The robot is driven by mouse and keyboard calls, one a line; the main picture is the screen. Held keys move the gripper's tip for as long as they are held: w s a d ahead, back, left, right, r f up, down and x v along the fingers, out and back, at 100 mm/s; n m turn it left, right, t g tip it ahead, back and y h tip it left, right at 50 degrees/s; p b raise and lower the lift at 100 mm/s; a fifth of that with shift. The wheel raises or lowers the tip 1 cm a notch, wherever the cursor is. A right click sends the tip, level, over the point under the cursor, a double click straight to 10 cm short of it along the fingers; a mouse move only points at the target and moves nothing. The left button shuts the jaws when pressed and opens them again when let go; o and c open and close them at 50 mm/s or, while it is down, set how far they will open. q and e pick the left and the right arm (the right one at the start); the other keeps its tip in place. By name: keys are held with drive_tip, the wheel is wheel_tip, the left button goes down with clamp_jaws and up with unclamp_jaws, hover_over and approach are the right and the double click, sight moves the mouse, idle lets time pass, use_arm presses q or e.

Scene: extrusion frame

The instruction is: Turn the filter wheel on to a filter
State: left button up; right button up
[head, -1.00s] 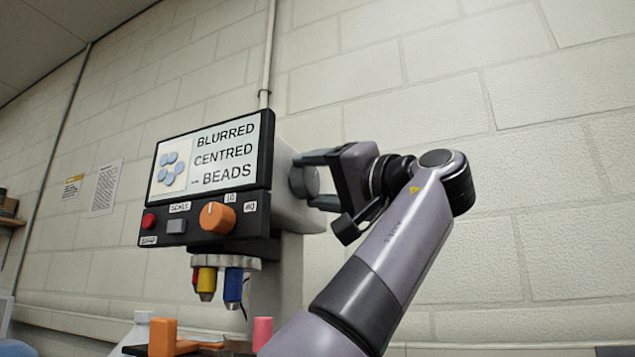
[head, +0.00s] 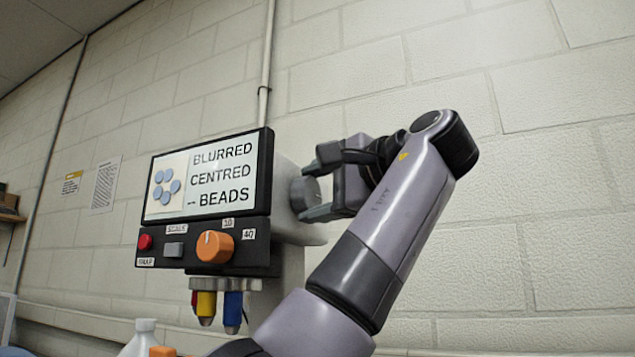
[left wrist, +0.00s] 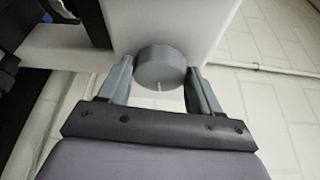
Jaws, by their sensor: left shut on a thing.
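The device has a grey round knob (head: 303,192) on the right side of its housing. The knob has a pale mark on its rim in the left wrist view (left wrist: 160,66). My left gripper (head: 310,192) is shut on this knob, with one finger on each side of it. The device's screen (head: 207,175) reads "BLURRED CENTRED - BEADS" beside a picture of several blue beads. I cannot tell from any label whether the grey knob is the filter wheel. My right gripper is not in view.
Below the screen are an orange knob (head: 215,247) near labels 10 and 40, a grey button (head: 174,250) and a red button (head: 144,242). Red, yellow and blue objectives (head: 233,308) hang underneath. A white bottle (head: 141,336) stands below. The wall right of my arm is clear.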

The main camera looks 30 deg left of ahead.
use_arm(q)
drive_tip(key=shift+m+p, duration=0.3)
drive_tip(key=shift+m, duration=0.2)
drive_tip(key=o, duration=1)
drive_tip(key=shift+o, duration=0.2)
